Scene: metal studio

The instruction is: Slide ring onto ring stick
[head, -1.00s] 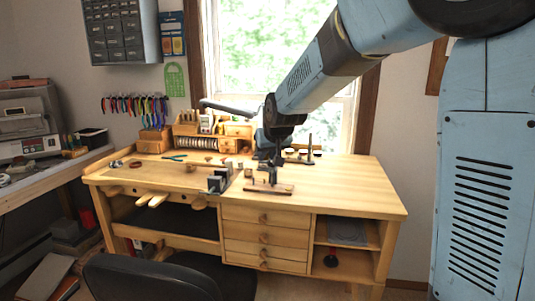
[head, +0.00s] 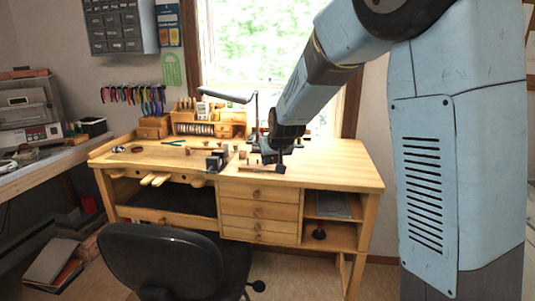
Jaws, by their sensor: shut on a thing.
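My gripper (head: 280,168) is small and dark at the end of my blue arm. It points down over the right half of the wooden workbench, close above the top. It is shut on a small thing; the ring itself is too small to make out. A low brown base (head: 257,169) with small upright parts lies just left of my gripper, partly hidden by it. I cannot tell whether this is the ring stick, or whether the gripper touches it.
Grey blocks (head: 215,160) stand left of the gripper on the workbench (head: 335,173). A small wooden organizer (head: 215,122) and a lamp arm (head: 228,96) are at the back. A black chair (head: 175,260) stands in front. The bench top's right end is clear.

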